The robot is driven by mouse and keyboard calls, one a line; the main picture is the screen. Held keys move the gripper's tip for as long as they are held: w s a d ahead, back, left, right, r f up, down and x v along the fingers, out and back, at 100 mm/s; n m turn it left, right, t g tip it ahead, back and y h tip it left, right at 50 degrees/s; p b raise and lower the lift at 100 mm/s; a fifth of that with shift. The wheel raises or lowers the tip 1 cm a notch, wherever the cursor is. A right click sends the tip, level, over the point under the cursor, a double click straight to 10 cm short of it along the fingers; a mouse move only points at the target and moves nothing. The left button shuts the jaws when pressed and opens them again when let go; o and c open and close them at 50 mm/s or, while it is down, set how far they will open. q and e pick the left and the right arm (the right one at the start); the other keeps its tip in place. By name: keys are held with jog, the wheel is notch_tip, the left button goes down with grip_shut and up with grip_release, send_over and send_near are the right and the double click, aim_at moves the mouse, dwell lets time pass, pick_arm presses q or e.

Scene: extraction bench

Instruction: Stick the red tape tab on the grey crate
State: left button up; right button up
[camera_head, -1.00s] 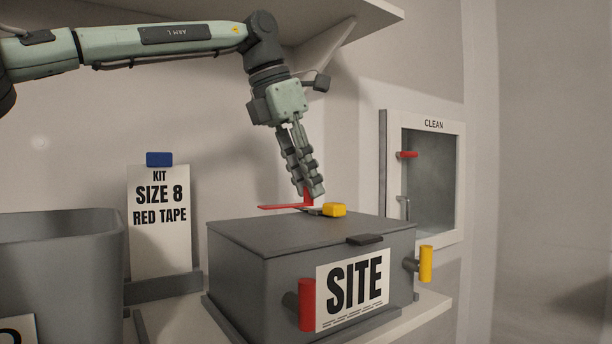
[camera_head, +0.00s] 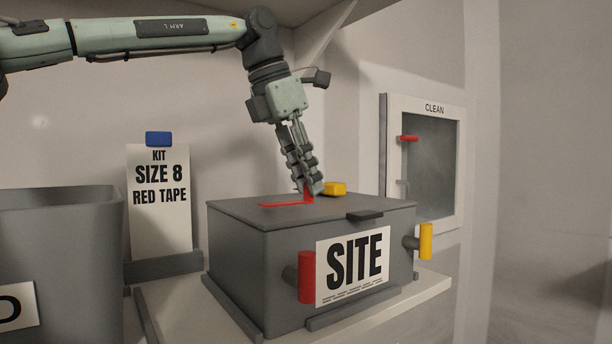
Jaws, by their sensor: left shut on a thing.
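The grey crate (camera_head: 235,258) stands on a pale shelf with its lid shut and a white SITE label (camera_head: 352,266) on its front. My left gripper (camera_head: 315,192) points down over the lid, its fingers shut on the red tape tab (camera_head: 285,205). The tab lies flat at the lid's surface, with an upright part at the fingertips. Whether it fully touches the lid is hard to tell. The fingertips partly hide the tab's right end. My right gripper is out of view.
A yellow block (camera_head: 336,188) sits on the lid just right of the fingertips. Red (camera_head: 306,277) and yellow (camera_head: 426,241) handles stick out from the crate. A grey bin (camera_head: 60,240) and a kit sign (camera_head: 160,215) stand left. A CLEAN cabinet (camera_head: 390,150) is behind.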

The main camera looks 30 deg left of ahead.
pick_arm(q)
jog(key=shift+f, duration=0.6)
dwell(1.0)
jog(key=o, duration=0.8)
jog(key=v, duration=1.2)
